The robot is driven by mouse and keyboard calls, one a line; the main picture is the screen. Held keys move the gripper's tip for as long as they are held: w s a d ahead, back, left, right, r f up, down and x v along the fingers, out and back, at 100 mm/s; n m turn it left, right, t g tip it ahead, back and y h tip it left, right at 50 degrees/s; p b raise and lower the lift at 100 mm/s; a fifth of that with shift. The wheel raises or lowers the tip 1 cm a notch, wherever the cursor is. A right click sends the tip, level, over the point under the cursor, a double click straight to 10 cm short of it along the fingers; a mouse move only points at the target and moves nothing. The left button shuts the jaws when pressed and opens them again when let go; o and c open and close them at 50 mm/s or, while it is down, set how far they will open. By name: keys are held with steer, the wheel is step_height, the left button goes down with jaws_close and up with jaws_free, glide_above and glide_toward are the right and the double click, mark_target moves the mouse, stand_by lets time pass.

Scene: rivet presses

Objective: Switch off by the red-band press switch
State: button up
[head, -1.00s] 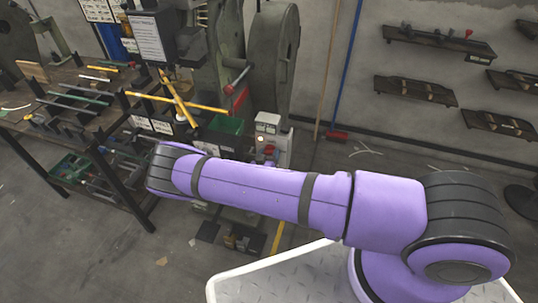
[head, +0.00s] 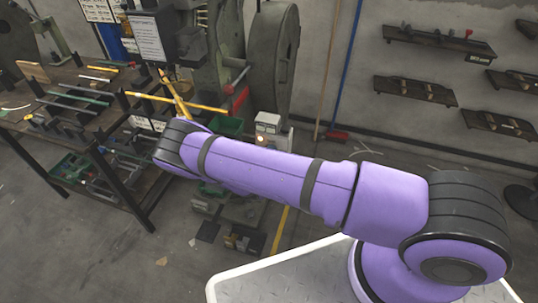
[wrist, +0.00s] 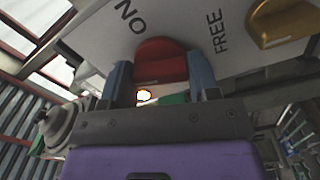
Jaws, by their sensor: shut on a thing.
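In the wrist view a red rounded switch knob (wrist: 162,62) stands out from a pale panel (wrist: 90,32) lettered "NO" and "FREE". My gripper (wrist: 161,80) has one blue-grey finger on each side of it and is shut on the knob. A small glowing light shows just below the knob, between the fingers. In the head view a pale switch box (head: 267,122) stands at the foot of the green-grey press (head: 228,60). My arm covers the box's lower part and hides my gripper and the red knob there.
A yellow knob (wrist: 283,20) sits on the same panel, right of the red one. A dark workbench (head: 60,110) with tools stands left of the press. A large grey wheel (head: 273,60) rises behind the box.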

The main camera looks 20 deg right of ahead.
steer(key=shift+n, duration=1.7)
steer(key=o, duration=0.9)
steer(key=v, duration=1.1)
